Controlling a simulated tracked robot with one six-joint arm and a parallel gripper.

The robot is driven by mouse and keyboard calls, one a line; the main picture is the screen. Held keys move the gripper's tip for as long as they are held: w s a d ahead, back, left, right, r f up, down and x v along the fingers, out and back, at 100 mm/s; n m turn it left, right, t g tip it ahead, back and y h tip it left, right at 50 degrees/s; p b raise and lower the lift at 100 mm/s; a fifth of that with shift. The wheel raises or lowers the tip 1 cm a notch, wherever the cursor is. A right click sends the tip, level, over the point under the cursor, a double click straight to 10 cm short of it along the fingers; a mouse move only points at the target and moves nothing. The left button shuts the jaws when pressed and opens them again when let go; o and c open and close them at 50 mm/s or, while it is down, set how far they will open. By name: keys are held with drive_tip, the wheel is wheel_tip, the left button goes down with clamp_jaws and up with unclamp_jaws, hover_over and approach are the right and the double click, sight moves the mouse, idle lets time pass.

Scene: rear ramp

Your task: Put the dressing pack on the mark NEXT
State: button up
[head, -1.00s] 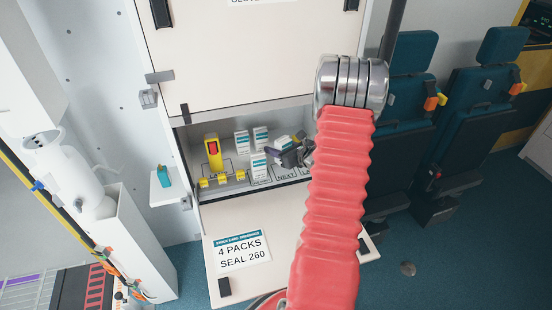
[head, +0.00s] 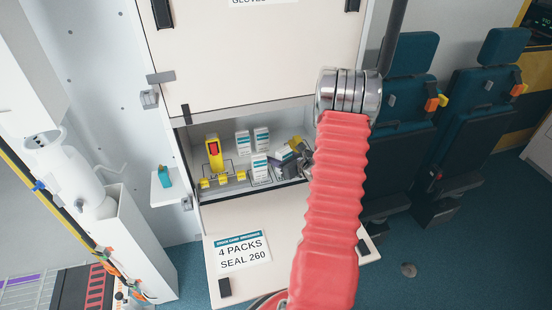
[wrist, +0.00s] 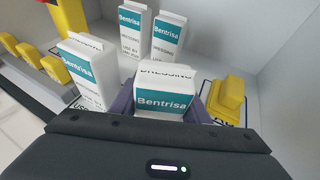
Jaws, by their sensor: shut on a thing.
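My gripper (wrist: 165,108) is shut on a white and teal dressing pack (wrist: 165,98), with a purple-grey finger on each side. The pack's top and labelled face show in the wrist view; its base is hidden. In the head view the held pack (head: 284,154) is inside the open locker, just right of the front standing pack (head: 260,168). Three other packs stand upright: one at the left (wrist: 88,75) and two behind (wrist: 132,32) (wrist: 165,40). The mark NEXT is hidden by the gripper and pack, so I cannot tell whether the pack touches the shelf.
A yellow block (wrist: 228,98) stands close right of the held pack on an outlined spot. Yellow pieces (wrist: 32,55) line the left, beside a yellow device (head: 214,152). The locker flap (head: 285,225) is down, bearing a sign. A teal item (head: 164,175) sits on a side ledge.

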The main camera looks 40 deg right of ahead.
drive_tip(key=o, duration=1.1)
drive_tip(key=shift+f, duration=0.1)
drive_tip(key=v, duration=1.1)
drive_tip(key=shift+s, duration=0.25)
drive_tip(key=shift+s+r, duration=0.25)
drive_tip(key=shift+r, duration=0.05)
